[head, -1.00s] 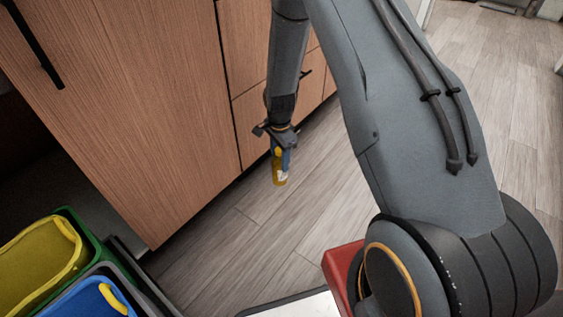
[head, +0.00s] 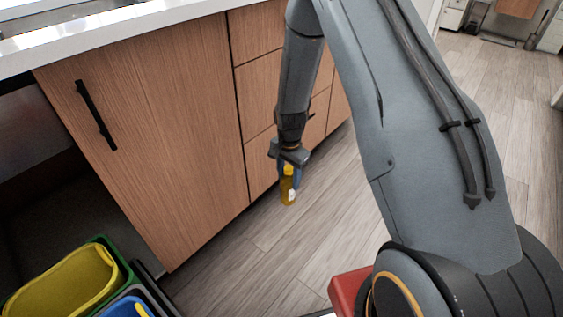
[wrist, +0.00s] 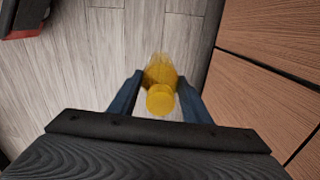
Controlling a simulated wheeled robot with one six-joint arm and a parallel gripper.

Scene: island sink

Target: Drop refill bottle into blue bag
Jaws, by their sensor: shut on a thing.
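The refill bottle (head: 288,192) is yellow with a pale label and hangs upright below my gripper (head: 289,168) in the head view. In the wrist view, the bottle (wrist: 160,99) shows its yellow cap between the two blue fingers of my gripper (wrist: 160,98). The gripper is shut on the bottle, above the floor. The blue bag (head: 127,308) is at the bottom left of the head view, mostly cut off by the frame edge. The gripper is to the right of the bag and well apart from it.
A yellow bag (head: 62,285) sits in a green bin (head: 117,259) beside the blue bag. A wooden cabinet (head: 160,130) with a black handle stands left of my gripper, under a white counter (head: 120,22). The wooden floor (head: 245,270) between gripper and bins is clear.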

